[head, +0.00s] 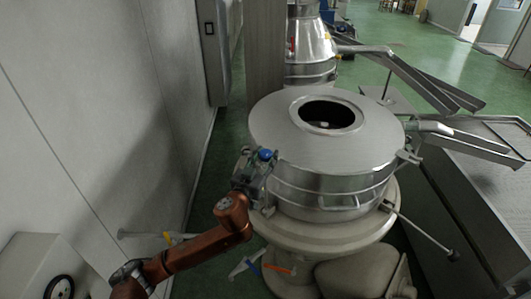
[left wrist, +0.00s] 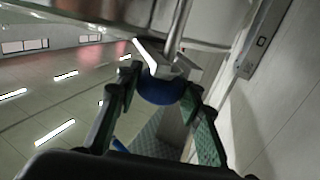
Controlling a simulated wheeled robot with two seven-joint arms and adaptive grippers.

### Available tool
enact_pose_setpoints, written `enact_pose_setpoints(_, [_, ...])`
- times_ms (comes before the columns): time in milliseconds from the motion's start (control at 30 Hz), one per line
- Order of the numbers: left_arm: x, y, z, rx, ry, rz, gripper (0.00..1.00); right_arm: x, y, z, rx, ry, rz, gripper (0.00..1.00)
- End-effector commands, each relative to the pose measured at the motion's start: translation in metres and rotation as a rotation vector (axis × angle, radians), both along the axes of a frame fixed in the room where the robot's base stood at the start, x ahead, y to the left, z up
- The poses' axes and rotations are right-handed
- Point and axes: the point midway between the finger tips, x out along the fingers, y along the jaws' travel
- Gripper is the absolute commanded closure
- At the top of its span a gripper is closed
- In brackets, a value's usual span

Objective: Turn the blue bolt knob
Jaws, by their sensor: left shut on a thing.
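The blue bolt knob (head: 265,154) sits at the left side of the round steel machine (head: 330,150), below its lid rim. My left gripper (head: 254,166) reaches it from the lower left on its orange arm. In the left wrist view the blue knob (left wrist: 160,91) lies between the two fingers of the left gripper (left wrist: 160,88), which are shut on it. A metal bolt and bracket run up from the knob in that view. Part of the knob is hidden by the fingers and bracket. My right gripper is not in view.
A grey wall (head: 90,110) runs close along the left. A second steel machine (head: 309,45) stands behind, with chutes (head: 425,85) to the right. A metal rod with a dark end (head: 453,254) sticks out at the lower right. Green floor (head: 430,40) is open at the back.

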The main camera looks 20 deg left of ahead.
Motion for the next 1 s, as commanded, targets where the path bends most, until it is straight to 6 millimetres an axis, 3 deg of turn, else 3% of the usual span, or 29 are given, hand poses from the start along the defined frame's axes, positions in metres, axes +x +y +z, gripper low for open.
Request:
enact_pose_setpoints(467, [0.001,-0.004,-0.01,-0.004,0.014,0.347,0.9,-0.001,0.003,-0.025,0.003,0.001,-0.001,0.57])
enact_pose_setpoints(1000, [0.002,-0.005,-0.012,0.003,0.013,0.848,0.9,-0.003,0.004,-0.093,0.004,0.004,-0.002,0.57])
